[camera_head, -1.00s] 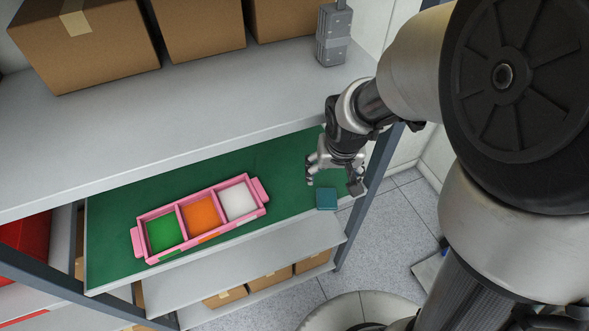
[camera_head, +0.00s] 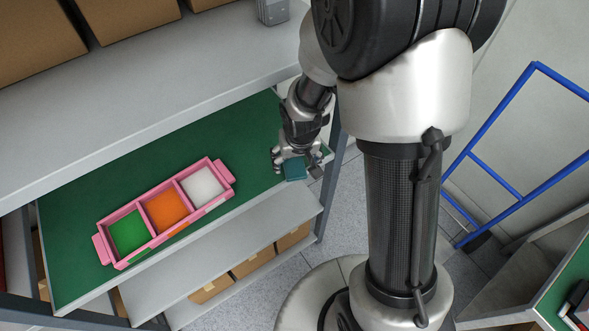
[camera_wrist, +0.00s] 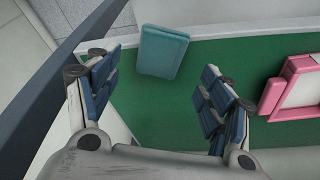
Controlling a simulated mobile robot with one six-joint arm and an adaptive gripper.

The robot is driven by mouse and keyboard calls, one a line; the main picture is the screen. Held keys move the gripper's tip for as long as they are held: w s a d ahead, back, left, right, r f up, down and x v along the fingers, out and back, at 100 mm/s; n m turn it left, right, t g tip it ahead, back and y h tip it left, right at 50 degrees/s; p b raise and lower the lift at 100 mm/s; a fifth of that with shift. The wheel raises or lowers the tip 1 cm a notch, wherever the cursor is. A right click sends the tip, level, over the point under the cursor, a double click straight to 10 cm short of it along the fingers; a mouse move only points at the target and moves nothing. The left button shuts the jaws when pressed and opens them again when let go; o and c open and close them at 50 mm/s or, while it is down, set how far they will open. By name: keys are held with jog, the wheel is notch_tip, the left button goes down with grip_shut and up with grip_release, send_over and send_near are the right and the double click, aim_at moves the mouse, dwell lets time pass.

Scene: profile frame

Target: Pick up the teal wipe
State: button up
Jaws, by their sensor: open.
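The teal wipe (camera_head: 295,169) is a small folded square at the right front part of the green shelf surface (camera_head: 243,132). In the wrist view the teal wipe (camera_wrist: 162,52) lies flat on the green surface, near its edge. My gripper (camera_head: 298,163) is over the right end of the shelf, close to the wipe. In the wrist view my gripper (camera_wrist: 160,88) has its two fingers spread wide with nothing between them. The wipe shows past the fingertips, toward the gap between them, and I see no contact.
A pink tray (camera_head: 101,248) with green, orange and white compartments lies left of the wipe; its end (camera_wrist: 272,95) shows at the right of the wrist view. A shelf board (camera_head: 130,90) with cardboard boxes (camera_head: 125,15) is above. A metal post (camera_head: 332,190) stands at the right.

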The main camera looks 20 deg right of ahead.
aim_at(295, 167)
jog(key=b+x, duration=0.2)
jog(key=x, duration=0.2)
jog(key=shift+f, duration=0.4)
jog(key=shift+r, duration=0.1)
jog(key=shift+c, duration=0.5)
jog(key=c, duration=0.8)
jog(key=shift+r, duration=0.1)
jog(key=shift+c, duration=0.2)
